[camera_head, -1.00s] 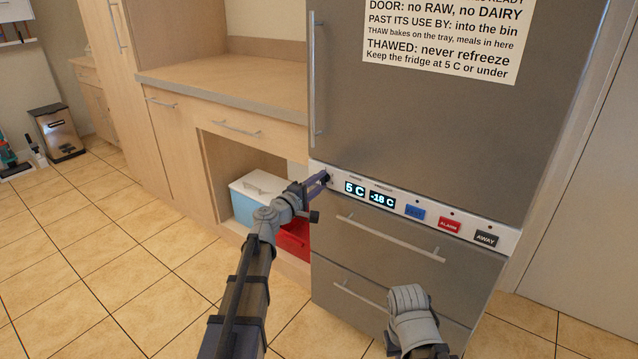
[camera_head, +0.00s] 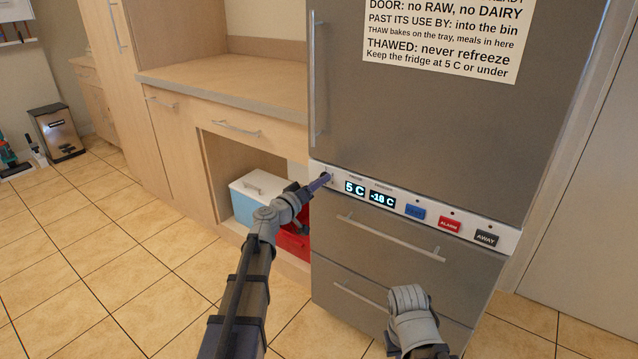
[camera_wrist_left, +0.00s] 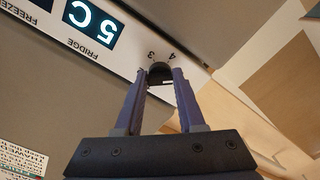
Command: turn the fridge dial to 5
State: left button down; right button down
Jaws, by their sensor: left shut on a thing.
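The fridge dial (camera_wrist_left: 160,72) is a small dark knob on the white control strip (camera_head: 465,225), seen in the left wrist view between my finger tips. The numerals 3 and 4 show beside it; the rest of its scale is hidden. My left gripper (camera_head: 325,179) is at the strip's left end in the head view. Its two purple fingers (camera_wrist_left: 161,78) are shut on the dial in the left wrist view. The fridge display (camera_head: 354,188) reads 5 C. Part of my right arm shows at the lower right; its gripper is out of view.
The freezer display (camera_head: 382,198) reads -18 C. Blue, red ALARM (camera_head: 449,224) and black AWAY buttons sit further right. A drawer handle (camera_head: 390,237) projects below. A cool box (camera_head: 250,198) and a red box stand in the open cabinet on the left.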

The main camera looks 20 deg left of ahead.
pick_arm(q)
jog(key=shift+m, duration=0.9)
jog(key=c, duration=0.5)
grip_release()
jog(key=v, duration=0.8)
jog(key=shift+w, duration=0.1)
